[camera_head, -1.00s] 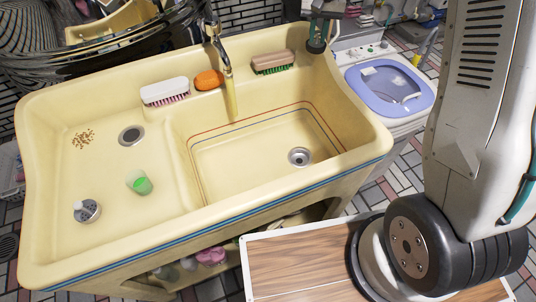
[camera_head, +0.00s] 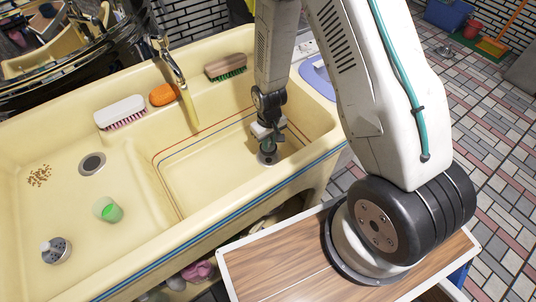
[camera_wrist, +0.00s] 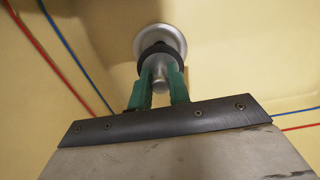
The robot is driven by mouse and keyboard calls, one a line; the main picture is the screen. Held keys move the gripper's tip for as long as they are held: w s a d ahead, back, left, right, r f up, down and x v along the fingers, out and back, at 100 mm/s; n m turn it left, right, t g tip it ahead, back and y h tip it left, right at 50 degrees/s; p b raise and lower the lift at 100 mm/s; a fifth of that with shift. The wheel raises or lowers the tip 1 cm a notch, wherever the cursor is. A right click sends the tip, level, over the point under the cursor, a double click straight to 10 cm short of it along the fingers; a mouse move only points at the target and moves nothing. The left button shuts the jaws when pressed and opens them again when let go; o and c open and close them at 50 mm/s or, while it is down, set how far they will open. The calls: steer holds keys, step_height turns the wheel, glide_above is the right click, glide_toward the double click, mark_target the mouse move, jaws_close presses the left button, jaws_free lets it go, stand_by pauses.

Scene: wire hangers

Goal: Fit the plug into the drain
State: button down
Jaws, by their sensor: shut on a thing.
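The plug (camera_wrist: 158,62) is a grey metal piece with a dark ring around its far end. In the wrist view my gripper (camera_wrist: 161,85) has its green fingers shut on it. The drain (camera_wrist: 162,37) is a round silver fitting in the basin floor, directly beyond the plug. The dark ring overlaps its lower part; I cannot tell whether the plug is touching it or just above. In the head view my gripper (camera_head: 268,143) points down over this drain (camera_head: 266,158) in the right basin. The plug is mostly hidden there.
The left side of the sink has another drain (camera_head: 92,164), a green cup (camera_head: 108,209), a strainer (camera_head: 56,250) and brown crumbs (camera_head: 39,175). Brushes, orange soap (camera_head: 163,95) and a faucet (camera_head: 176,68) are along the back. The right basin's walls surround my gripper.

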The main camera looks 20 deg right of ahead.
step_height(320, 180, down, 6)
steer(key=shift+f, duration=0.2)
steer(key=c, duration=1.3)
jaws_free()
steer(key=shift+r, duration=0.2)
step_height(320, 180, up, 12)
steer(key=shift+f, duration=0.1)
step_height(320, 180, up, 11)
glide_above(269, 151)
steer(key=w+d, duration=0.1)
steer(key=s+d+r+m, duration=0.1)
steer(key=s+r, duration=0.3)
steer(key=r, duration=0.7)
steer(key=shift+m+t, duration=0.6)
steer(key=s+r, duration=0.5)
steer(key=s, duration=0.1)
steer(key=s+d+r, duration=0.1)
steer(key=s+r, duration=0.3)
steer(key=s, duration=0.3)
steer(key=s+r, duration=0.5)
steer(key=s, duration=0.1)
steer(key=shift+s+d+r, duration=0.15)
steer(key=shift+d+r, duration=0.1)
steer(key=shift+r, duration=0.1)
